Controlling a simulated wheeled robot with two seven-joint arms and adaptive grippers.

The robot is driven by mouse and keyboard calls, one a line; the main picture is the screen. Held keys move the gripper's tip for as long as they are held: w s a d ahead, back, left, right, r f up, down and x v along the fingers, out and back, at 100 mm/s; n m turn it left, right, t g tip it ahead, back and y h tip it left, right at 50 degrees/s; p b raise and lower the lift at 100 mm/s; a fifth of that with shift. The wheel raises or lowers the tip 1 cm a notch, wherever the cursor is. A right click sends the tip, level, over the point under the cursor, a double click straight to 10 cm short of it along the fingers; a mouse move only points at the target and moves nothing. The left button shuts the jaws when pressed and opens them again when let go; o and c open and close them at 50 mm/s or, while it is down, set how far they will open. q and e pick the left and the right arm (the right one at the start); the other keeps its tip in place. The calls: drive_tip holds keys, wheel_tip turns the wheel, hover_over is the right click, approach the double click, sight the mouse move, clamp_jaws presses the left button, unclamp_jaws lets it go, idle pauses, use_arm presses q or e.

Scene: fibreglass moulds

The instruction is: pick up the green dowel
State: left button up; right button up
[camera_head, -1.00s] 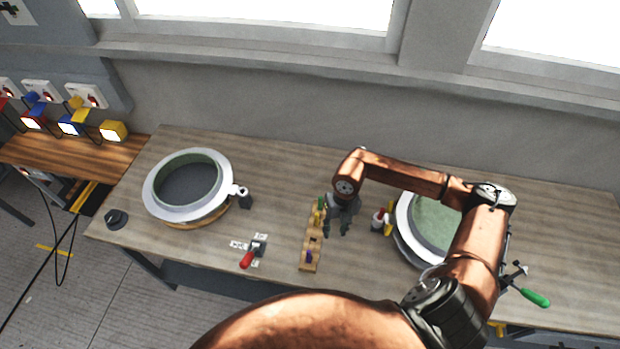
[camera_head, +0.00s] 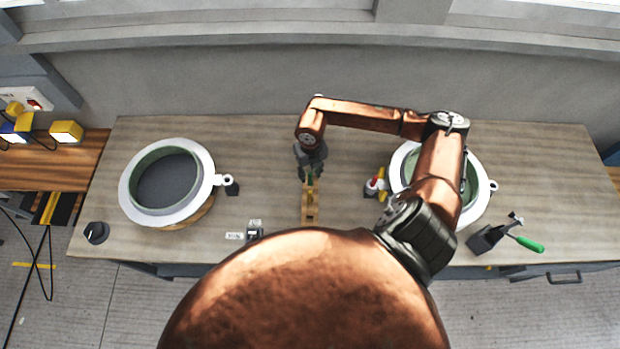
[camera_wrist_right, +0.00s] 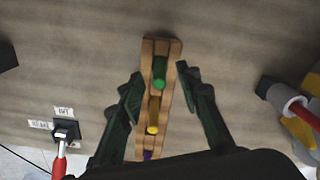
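A yellow dowel (camera_wrist_right: 154,113) and a purple one (camera_wrist_right: 147,155) sit in the same rack, nearer the wrist. My right gripper (camera_wrist_right: 160,72) is open, its dark green fingers on either side of the rack near the green dowel, with gaps on both sides. In the head view my right gripper (camera_head: 310,169) is above the far end of the rack (camera_head: 310,213) and partly hides the dowels. My left gripper is not in view.
A round mould (camera_head: 140,212) stands at the left and another (camera_head: 479,207) at the right, partly behind my arm. A red-and-white item (camera_head: 374,186) is right of the rack. A green-handled tool (camera_head: 528,243) lies at the right front. Bare tabletop (camera_head: 265,150) surrounds the rack.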

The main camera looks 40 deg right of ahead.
sight(310, 180)
drive_tip(key=shift+f, duration=1.55)
clamp_jaws()
